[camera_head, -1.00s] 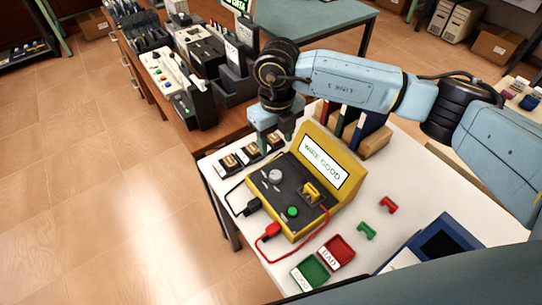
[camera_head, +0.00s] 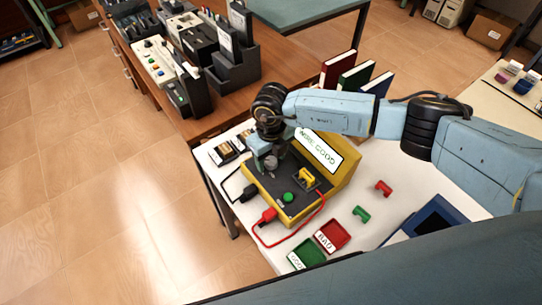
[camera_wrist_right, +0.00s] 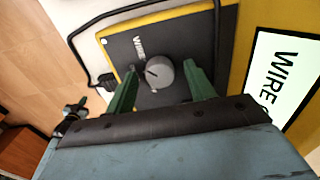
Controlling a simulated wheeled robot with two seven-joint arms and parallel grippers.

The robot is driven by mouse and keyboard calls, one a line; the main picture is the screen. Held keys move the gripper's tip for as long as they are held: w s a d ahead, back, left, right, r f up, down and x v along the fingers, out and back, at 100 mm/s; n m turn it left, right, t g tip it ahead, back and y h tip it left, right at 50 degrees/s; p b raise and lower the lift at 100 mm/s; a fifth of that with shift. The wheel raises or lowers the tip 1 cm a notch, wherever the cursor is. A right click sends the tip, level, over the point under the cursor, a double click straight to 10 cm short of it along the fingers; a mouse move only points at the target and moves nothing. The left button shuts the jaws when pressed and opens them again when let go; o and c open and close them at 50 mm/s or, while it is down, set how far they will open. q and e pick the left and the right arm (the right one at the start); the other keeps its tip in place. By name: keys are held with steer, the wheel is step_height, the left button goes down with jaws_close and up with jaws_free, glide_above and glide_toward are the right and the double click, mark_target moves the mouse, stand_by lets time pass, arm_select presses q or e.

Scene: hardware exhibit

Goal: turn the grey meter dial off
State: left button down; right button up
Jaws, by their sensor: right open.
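The yellow meter (camera_head: 330,178) stands on the white table with its sign reading "WIRE GOOD". Its grey dial (camera_head: 270,163) is on the dark top panel, partly hidden by my right gripper (camera_head: 268,160) in the head view. In the right wrist view the round grey dial (camera_wrist_right: 159,73) with a dark pointer mark lies between the two green fingers of my right gripper (camera_wrist_right: 158,85). The fingers are open, one on each side, with a gap to the dial. A green button (camera_head: 288,197) sits on the same panel. My left gripper is not in view.
Red (camera_head: 332,235) and green (camera_head: 307,254) labelled trays, small red and green pieces, and a blue tray (camera_head: 440,217) lie nearby. Books (camera_head: 357,77) stand behind my arm.

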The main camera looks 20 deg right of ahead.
steer(key=c, duration=1)
